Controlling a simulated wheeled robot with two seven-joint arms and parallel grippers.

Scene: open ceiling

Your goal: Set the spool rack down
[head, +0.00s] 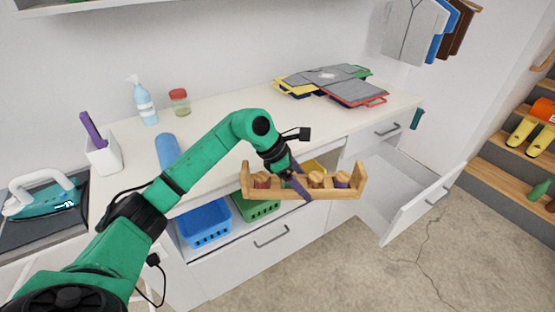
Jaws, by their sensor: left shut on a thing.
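The spool rack (330,193) is a light wooden tray with raised ends and several coloured spools standing in a row. My left gripper (298,186) is shut on the rack near its middle, with its purple fingers over the front side. The rack hangs in the air in front of the counter's front edge, roughly level. The white countertop (228,115) lies behind it. My right gripper does not show.
Folded garments (330,82) lie at the counter's back right. A spray bottle (144,101), a jar (180,101), a blue roll (167,149) and a white cup (103,155) stand at left. An open drawer (410,205) juts out at right. Blue (205,224) and green baskets (256,209) sit below.

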